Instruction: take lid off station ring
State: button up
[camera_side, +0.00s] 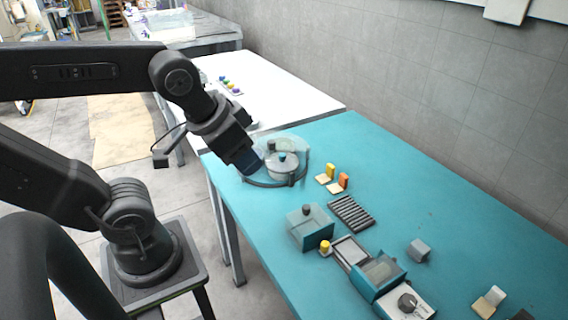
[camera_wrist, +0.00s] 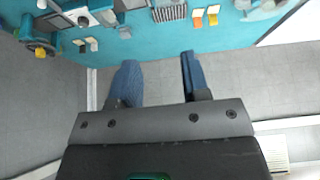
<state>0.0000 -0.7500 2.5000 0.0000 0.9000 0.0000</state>
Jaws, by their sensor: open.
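The station ring (camera_side: 262,184) is a dark ring on the teal table, with a clear curved guard around it. A pale round lid (camera_side: 283,168) with a teal knob sits inside it. My gripper (camera_side: 252,166) is at the left side of the ring in the side view, pointing down and right, and overlaps the guard in the picture. I cannot tell if it touches. In the wrist view my gripper (camera_wrist: 157,62) has its two blue fingers wide apart with nothing between them. There, part of a round grey thing shows at the top right edge; the lid is not clearly seen.
Beside the ring stand a yellow block (camera_side: 331,170) and an orange block (camera_side: 343,180) on pale pads. A grey block (camera_side: 419,250) lies right.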

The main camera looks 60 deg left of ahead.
dwell(0.3)
jog(key=shift+o, duration=1.2)
